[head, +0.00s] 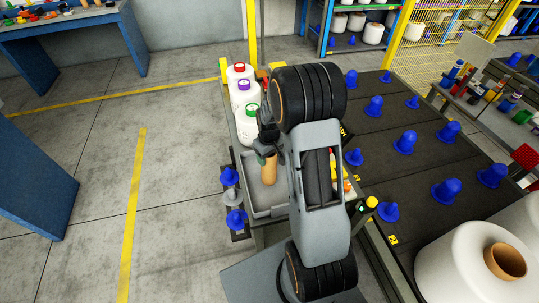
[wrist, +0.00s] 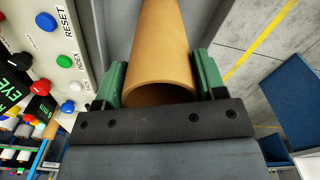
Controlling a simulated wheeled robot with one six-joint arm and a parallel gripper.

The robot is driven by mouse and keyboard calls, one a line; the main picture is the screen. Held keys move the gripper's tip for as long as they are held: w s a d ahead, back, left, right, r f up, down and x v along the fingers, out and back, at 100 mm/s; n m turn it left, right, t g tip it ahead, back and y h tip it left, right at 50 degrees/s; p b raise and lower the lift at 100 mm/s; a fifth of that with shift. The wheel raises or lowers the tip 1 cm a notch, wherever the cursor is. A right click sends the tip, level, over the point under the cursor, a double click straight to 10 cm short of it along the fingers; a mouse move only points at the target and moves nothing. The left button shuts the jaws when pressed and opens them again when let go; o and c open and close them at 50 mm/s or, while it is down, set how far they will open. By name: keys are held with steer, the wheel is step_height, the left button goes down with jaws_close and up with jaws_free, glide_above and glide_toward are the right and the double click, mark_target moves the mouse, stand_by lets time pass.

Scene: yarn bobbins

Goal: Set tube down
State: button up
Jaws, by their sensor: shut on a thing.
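A brown cardboard tube (head: 270,171) hangs below my gripper (head: 266,152) in the head view, over a grey tray (head: 262,212). In the wrist view the tube (wrist: 162,45) lies between the green fingers of my gripper (wrist: 160,85), which are shut on its two sides. Its open round end faces the camera. I cannot tell whether the tube's far end touches the tray floor. My arm hides the right part of the tray in the head view.
A dark surface with several blue cones (head: 405,142) lies at the right. A button panel (wrist: 68,50) is close in the wrist view.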

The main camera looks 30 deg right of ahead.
steer(key=shift+f, duration=0.35)
steer(key=o, duration=1.2)
steer(key=shift+c, duration=0.2)
step_height(320, 180, up, 12)
steer(key=b, duration=0.2)
steer(key=s+a+r+t, duration=0.1)
steer(key=s+a+r, duration=0.1)
steer(key=s, duration=0.3)
steer(key=s+a+r+m+t, duration=0.1)
steer(key=s+a+r+t, duration=0.1)
steer(key=s+a+r, duration=0.1)
steer(key=s+a+r+m+t, duration=0.1)
steer(key=s+a+r, duration=0.2)
steer(key=s, duration=0.5)
steer(key=shift+a, duration=0.65)
